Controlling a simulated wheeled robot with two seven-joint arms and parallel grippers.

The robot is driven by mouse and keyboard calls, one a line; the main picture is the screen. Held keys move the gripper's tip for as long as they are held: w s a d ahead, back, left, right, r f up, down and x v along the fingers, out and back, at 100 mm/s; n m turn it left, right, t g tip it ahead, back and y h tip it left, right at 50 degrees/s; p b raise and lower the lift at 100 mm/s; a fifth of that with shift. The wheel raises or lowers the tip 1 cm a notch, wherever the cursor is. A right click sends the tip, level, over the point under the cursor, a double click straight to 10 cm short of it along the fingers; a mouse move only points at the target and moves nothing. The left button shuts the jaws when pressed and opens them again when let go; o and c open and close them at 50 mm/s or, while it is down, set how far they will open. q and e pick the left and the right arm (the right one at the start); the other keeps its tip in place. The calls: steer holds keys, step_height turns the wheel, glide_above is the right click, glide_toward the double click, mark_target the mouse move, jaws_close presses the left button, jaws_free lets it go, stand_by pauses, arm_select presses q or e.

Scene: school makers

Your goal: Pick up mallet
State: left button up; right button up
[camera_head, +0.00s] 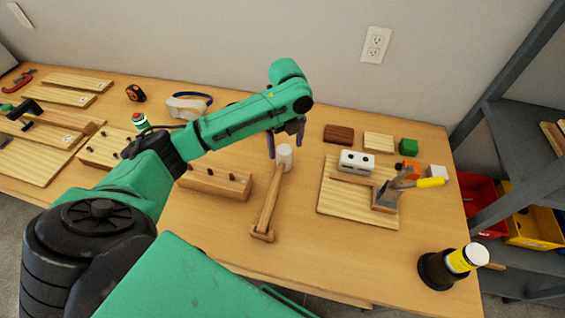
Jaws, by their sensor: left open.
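A mallet-like tool with a long wooden handle (270,202) lies on the table near the middle. A pale upright cylinder (285,160) is at its far end and a small wooden block at its near end. I cannot tell if the cylinder is part of it. My left gripper (286,142) is open, pointing down, its fingers on either side of the cylinder's top in the picture. Contact cannot be told. A second hammer-like tool with a black head (24,109) and wooden handle lies on boards at the far left. My right gripper is not in view.
A drilled wooden block (215,183) is left of the handle. A board (340,205) with a white block (356,161) and tools is to the right. A dark cup (437,272) stands at the front right. Bare table lies in front of the handle.

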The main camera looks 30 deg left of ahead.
mark_target(284, 159)
arm_select(q)
steer(key=f, duration=0.5)
steer(key=f+p, duration=0.1)
steer(key=f, duration=0.1)
steer(key=shift+w+a+f, duration=0.25)
steer(key=shift+a+f, duration=0.05)
jaws_close()
